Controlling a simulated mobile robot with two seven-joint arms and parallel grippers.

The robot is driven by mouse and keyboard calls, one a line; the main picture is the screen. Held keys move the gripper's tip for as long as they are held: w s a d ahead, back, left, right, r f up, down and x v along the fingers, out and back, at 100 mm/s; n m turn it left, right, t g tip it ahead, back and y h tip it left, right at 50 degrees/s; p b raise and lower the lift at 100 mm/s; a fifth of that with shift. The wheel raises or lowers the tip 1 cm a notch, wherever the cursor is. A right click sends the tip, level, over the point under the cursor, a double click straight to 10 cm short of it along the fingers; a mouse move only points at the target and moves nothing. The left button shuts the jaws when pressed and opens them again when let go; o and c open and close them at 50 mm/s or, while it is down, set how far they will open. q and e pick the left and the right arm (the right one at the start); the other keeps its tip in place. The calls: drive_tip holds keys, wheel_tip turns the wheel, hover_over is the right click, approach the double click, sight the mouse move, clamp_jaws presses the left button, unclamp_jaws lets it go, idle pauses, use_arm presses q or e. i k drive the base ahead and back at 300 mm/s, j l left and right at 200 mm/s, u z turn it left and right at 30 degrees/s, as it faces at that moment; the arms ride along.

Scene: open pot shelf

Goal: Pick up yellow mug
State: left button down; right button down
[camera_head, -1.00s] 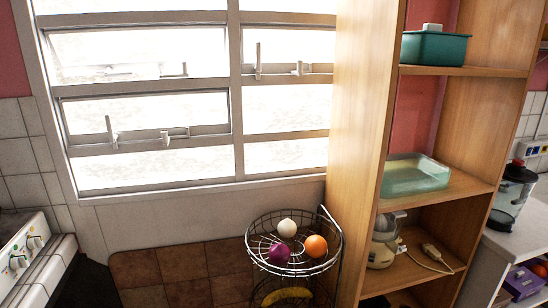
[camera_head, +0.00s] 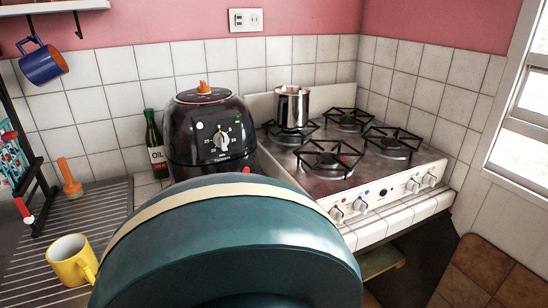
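The yellow mug (camera_head: 68,272) stands upright at the lower left. It rests on a grey ribbed draining surface (camera_head: 30,262). Its white inside shows open at the top, and its handle points to the right. A large teal rounded form (camera_head: 235,250) with a cream band fills the bottom centre, just right of the mug's handle; I cannot tell what it is. It hides part of the counter. Neither of my grippers is in view.
A blue mug (camera_head: 42,64) hangs from a hook at upper left. A black air fryer (camera_head: 205,135), an oil bottle (camera_head: 155,143) and a stove (camera_head: 372,165) with a metal pot (camera_head: 292,106) stand behind. An orange-handled item (camera_head: 68,178) and a dark rack (camera_head: 38,200) are beyond the yellow mug.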

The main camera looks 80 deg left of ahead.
sight(78, 264)
drive_tip(key=u, duration=3.85)
drive_tip(key=j, duration=0.05)
